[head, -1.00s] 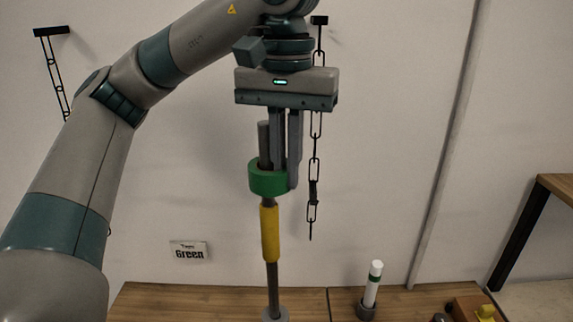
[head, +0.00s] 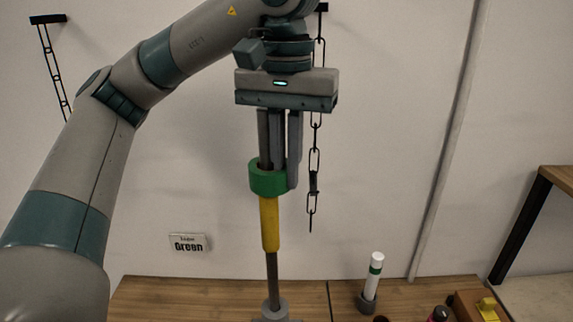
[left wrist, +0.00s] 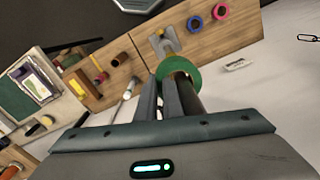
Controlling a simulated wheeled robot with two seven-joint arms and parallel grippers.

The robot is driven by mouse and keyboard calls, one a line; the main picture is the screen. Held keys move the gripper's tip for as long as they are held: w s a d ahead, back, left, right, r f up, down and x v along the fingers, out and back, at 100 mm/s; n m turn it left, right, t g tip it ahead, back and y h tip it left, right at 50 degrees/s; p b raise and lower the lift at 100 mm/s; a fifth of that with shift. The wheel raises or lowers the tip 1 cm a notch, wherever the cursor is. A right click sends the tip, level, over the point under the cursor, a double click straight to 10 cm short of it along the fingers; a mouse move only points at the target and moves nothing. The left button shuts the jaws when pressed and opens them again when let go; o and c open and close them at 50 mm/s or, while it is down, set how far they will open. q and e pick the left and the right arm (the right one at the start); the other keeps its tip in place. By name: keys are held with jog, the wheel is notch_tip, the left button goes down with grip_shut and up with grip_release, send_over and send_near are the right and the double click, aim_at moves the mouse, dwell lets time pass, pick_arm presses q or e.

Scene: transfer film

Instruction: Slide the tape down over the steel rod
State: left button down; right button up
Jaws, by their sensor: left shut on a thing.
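The green tape (head: 268,181) is a thick ring, also seen in the left wrist view (left wrist: 180,65). My left gripper (head: 284,170) is shut on the right side of its wall, with one finger outside and the other partly hidden. The steel rod (head: 273,272) stands upright, with its top showing above the tape beside my fingers, so the tape appears to be around it. A yellow section (head: 269,224) of the rod starts right under the tape. The rod stands in a grey base (head: 271,309). My right gripper is not in view.
A "Green" card (head: 188,242) is on the wall. A white tube with a green band (head: 374,275) stands at right on the wooden table (head: 170,300). Chains (head: 313,185) hang behind my gripper. Pink (left wrist: 221,11) and blue (left wrist: 195,23) rings show in the wrist view.

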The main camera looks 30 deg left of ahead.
pick_arm(q)
jog(key=shift+f+b, duration=0.35)
jog(key=shift+f, duration=0.2)
jog(key=c, duration=1.8)
grip_release()
jog(key=shift+d, duration=0.25)
jog(key=shift+a, duration=0.1)
jog(key=shift+r, duration=0.1)
jog(key=shift+w+r, duration=0.15)
jog(key=shift+r, duration=0.5)
jog(key=shift+d+r+p, duration=0.2)
jog(key=shift+r+p, duration=0.55)
jog(key=shift+r, duration=7.25)
